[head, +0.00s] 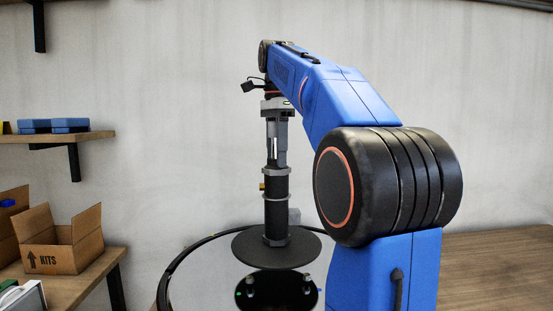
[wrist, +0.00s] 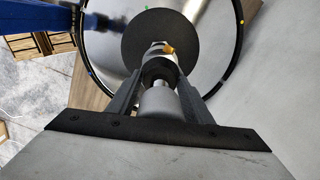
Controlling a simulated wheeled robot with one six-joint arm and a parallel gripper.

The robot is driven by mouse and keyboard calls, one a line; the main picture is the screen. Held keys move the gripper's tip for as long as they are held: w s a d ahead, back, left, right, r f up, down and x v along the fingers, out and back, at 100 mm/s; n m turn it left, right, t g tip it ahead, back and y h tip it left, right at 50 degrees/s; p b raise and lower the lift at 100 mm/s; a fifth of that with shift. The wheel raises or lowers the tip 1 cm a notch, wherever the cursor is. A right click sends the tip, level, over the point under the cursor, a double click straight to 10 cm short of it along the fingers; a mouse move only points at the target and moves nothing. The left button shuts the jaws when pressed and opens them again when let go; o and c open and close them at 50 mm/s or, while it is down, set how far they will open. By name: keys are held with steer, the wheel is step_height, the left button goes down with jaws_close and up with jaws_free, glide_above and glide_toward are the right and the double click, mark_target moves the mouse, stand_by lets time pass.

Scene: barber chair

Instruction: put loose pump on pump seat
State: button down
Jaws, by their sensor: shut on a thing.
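The loose pump (head: 276,205) is an upright black cylinder with a grey collar, a small brass-coloured fitting on its side and a wide dark disc at its foot. My gripper (head: 277,160) is shut on its top end from above. The wrist view also shows the pump (wrist: 158,68) between the two fingers, with the disc beyond it. Below the disc, a dark round piece with small posts (head: 277,291) lies on a round, shiny surface; it looks like the pump seat. A gap shows between disc and posts in the head view. The disc hides the seat in the wrist view.
The round surface has a black rim (head: 178,268) with small coloured marks. On the left are a shelf with blue boxes (head: 70,125) and a lower shelf with an open KITS carton (head: 62,243). A wooden top (head: 495,268) lies at the right, clear where visible.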

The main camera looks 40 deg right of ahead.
mark_target(277, 181)
steer(key=shift+f, duration=3.7)
steer(key=c, duration=1.3)
jaws_free()
steer(key=shift+f, duration=0.2)
steer(key=o, duration=0.4)
steer(key=shift+r, duration=3.85)
